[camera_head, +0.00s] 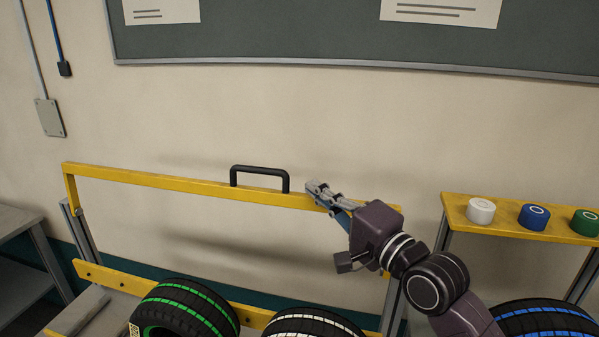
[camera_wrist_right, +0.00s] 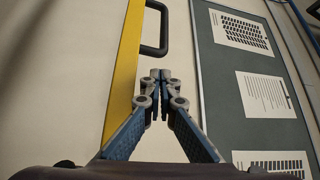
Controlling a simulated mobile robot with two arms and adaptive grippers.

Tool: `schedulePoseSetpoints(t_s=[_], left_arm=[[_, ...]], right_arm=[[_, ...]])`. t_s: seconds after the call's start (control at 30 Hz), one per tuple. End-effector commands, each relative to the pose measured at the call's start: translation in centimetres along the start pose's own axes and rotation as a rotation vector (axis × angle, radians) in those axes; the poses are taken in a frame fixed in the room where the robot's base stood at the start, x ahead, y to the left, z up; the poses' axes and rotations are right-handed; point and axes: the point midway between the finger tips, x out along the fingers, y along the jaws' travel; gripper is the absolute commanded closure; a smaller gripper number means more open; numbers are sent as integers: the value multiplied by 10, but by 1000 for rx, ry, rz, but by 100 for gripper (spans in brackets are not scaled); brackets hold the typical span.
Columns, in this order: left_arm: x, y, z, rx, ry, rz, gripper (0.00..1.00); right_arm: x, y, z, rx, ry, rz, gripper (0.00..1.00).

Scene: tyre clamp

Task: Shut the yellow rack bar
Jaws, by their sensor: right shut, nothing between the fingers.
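The yellow rack bar (camera_head: 150,179) stands raised above the rack in the head view, running across in front of the wall. Its black handle (camera_head: 260,169) sits on its top edge. My right gripper (camera_head: 312,187) is shut and empty, just right of the handle, at the height of the bar. In the right wrist view the shut fingertips (camera_wrist_right: 160,74) lie beside the yellow bar (camera_wrist_right: 126,65), near one end of the handle (camera_wrist_right: 164,35). I cannot tell whether they touch the bar. My arm hides part of the bar's right end. My left gripper is not in view.
Below the bar are a green-striped tyre (camera_head: 184,308) and a white-striped tyre (camera_head: 313,323). A blue-striped tyre (camera_head: 545,318) is at right, under a yellow shelf (camera_head: 459,207) with white, blue and green round items. A grey bench (camera_head: 18,220) stands at left. The wall carries a board (camera_head: 300,35).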

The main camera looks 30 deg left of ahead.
Motion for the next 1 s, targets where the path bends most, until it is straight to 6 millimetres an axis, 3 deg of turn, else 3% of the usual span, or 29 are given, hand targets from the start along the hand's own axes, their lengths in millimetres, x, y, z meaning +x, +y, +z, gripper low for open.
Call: schedulePoseSetpoints(t_s=[0.2, 0.4, 1.0], left_arm=[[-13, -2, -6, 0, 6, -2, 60], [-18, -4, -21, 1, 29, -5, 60], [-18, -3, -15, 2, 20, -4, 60]], right_arm=[[34, -2, 0, -3, 0, 3, 100], [55, -1, 0, -3, 0, 3, 100], [64, 1, 0, -4, 1, 1, 100]])
